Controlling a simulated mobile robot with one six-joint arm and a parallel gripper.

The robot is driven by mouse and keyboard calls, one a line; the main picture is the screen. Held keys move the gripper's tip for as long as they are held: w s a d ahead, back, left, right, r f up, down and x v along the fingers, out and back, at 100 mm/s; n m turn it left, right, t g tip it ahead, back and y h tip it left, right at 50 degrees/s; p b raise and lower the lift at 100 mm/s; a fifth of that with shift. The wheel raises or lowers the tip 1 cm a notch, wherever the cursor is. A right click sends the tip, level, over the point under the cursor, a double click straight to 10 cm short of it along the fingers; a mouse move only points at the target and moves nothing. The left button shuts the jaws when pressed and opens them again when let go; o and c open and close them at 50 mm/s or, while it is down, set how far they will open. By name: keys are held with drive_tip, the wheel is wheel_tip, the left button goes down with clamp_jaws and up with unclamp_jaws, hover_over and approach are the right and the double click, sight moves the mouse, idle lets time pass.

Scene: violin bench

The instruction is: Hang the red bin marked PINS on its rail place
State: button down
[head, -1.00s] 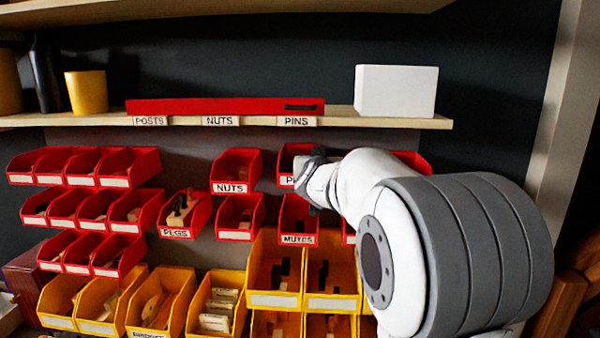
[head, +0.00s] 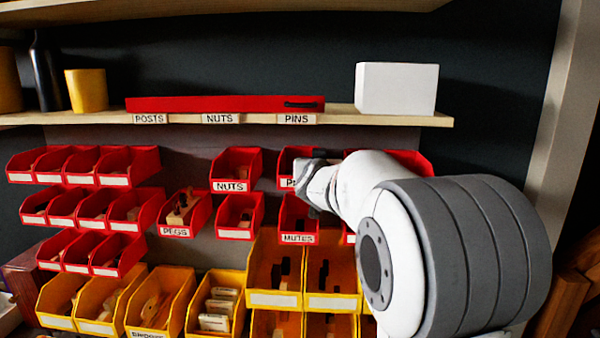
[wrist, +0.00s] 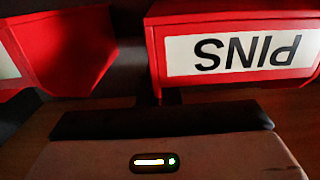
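The red PINS bin (head: 286,160) is in the upper row of red bins, below the shelf label PINS (head: 296,119). My gripper (head: 311,178) is right at its front and covers most of its label and right side in the head view. In the wrist view the PINS bin (wrist: 157,60) shows its label upside down, close to the dark gripper edge (wrist: 160,119). The fingertips are not clearly seen, so I cannot tell whether they grip the bin. The bin's rear and its contact with the rail are hidden.
The NUTS bin (head: 236,165) hangs to the left, with a gap between. The MUTES bin (head: 297,222) is just below. Another red bin (wrist: 58,52) is beside PINS in the wrist view. The shelf (head: 345,115) with a white box (head: 397,90) runs above.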

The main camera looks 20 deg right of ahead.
drive_tip(key=shift+f+b, duration=0.3)
drive_tip(key=shift+f, duration=0.1)
drive_tip(key=c, duration=1.6)
unclamp_jaws()
drive_tip(key=shift+o, duration=0.2)
drive_tip(key=b+v, duration=0.1)
drive_tip(key=v, duration=0.6)
drive_tip(key=s+a+f+n+g+y+b, duration=0.2)
drive_tip(key=s+a+f+n+g+y, duration=0.2)
drive_tip(key=s+a+f+y, duration=0.5)
drive_tip(key=s+a+f+g+h, duration=0.1)
drive_tip(key=s+f+g, duration=0.3)
drive_tip(key=s+f, duration=0.4)
drive_tip(key=s+a+f+g+h+b, duration=0.1)
drive_tip(key=s+f+g, duration=0.3)
drive_tip(key=s+f, duration=0.5)
drive_tip(key=s, duration=0.6)
drive_tip(key=shift+f+g, duration=0.15)
drive_tip(key=shift+g, duration=0.25)
